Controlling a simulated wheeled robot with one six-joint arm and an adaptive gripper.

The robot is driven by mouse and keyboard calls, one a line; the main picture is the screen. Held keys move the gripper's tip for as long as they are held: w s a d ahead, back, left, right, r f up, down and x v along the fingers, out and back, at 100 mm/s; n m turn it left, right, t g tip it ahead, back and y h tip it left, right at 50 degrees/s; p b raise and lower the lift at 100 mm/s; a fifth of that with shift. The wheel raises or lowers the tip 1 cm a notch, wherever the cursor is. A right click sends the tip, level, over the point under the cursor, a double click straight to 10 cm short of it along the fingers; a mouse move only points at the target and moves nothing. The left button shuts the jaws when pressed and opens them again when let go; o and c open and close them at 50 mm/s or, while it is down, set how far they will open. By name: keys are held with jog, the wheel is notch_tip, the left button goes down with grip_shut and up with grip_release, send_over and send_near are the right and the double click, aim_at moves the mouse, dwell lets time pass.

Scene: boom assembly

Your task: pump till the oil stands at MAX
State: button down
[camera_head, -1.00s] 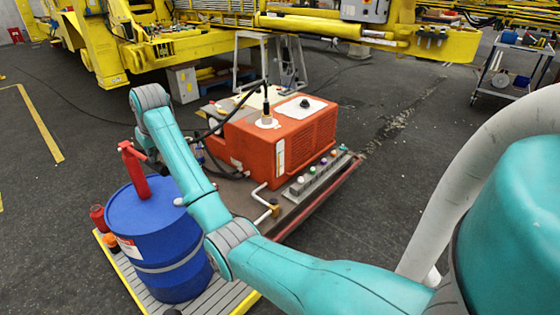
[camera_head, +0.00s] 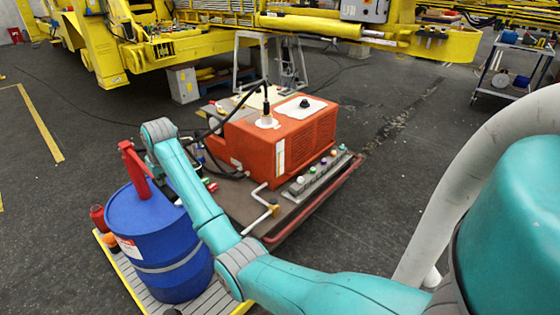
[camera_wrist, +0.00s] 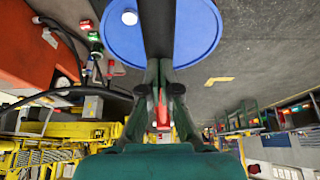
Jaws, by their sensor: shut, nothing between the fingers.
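A blue drum (camera_head: 160,240) stands on a slatted pallet at the left. A red hand pump (camera_head: 133,168) rises from its lid, its upper end close to my wrist. An orange-red power unit (camera_head: 290,145) stands to the right, with a pale upright strip (camera_head: 280,158) on its near face; no oil level or MAX mark is legible. In the wrist view my gripper (camera_wrist: 158,35) is shut and empty, in front of the blue drum lid (camera_wrist: 200,35). A red piece (camera_wrist: 161,108) shows between its finger links. In the head view my forearm mostly hides the gripper; contact with the pump cannot be told.
A row of coloured buttons (camera_head: 315,175) lines the near right side of the unit. Black hoses (camera_head: 215,130) run at its left. A red can (camera_head: 98,217) stands left of the drum.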

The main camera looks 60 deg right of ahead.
notch_tip(320, 180, up, 19)
jog(key=shift+r, duration=0.2)
dwell(0.4)
dwell(0.6)
notch_tip(320, 180, down, 20)
jog(key=shift+r, duration=0.25)
notch_tip(320, 180, up, 20)
jog(key=shift+f, duration=0.25)
dwell(1.2)
dwell(1.0)
